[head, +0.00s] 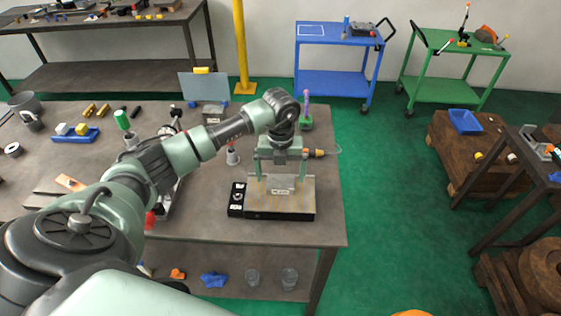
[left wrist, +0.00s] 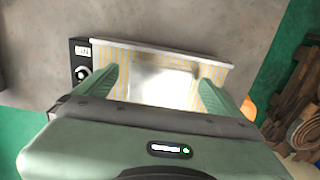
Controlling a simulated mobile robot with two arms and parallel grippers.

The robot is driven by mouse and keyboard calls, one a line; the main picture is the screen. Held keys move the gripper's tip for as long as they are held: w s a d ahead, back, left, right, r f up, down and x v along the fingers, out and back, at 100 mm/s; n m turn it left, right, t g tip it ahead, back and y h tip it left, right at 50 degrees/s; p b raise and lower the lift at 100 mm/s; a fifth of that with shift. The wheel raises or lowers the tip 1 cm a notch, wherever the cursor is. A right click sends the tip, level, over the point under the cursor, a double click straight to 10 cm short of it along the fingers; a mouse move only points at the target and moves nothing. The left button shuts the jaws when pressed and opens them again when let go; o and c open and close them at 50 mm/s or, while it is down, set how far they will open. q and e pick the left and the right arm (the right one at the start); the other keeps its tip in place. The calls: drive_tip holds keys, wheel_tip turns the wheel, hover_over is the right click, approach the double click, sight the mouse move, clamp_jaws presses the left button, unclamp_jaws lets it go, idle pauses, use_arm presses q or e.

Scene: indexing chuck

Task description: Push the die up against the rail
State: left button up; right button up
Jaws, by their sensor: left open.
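The die, a pale silver-grey block (head: 280,184), lies on the tan striped top of the chuck (head: 300,203), which has a black base. In the left wrist view the die (left wrist: 160,84) shows bright between my fingers. A pale rail (left wrist: 160,52) runs along the far edge of the chuck there, with a narrow striped strip between die and rail. My left gripper (head: 281,177) is open and reaches down over the chuck, one green finger on each side of the die. Contact with the die cannot be told. My palm hides the die's near side in the wrist view. My right gripper is not in view.
A black control box (head: 237,198) adjoins the chuck's left side. An orange-tipped tool (head: 317,153) is behind it on the right. A grey box with a panel (head: 214,112) stands farther back. The bench (head: 210,228) is clear in front of the chuck.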

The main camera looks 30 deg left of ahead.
use_arm(q)
drive_tip(key=shift+f, duration=0.4)
clamp_jaws()
drive_tip(key=shift+w, duration=0.1)
drive_tip(key=shift+w+a+r+b, duration=0.1)
drive_tip(key=shift+w+a+b, duration=0.2)
drive_tip(key=shift+w+b, duration=0.15)
idle(0.7)
unclamp_jaws()
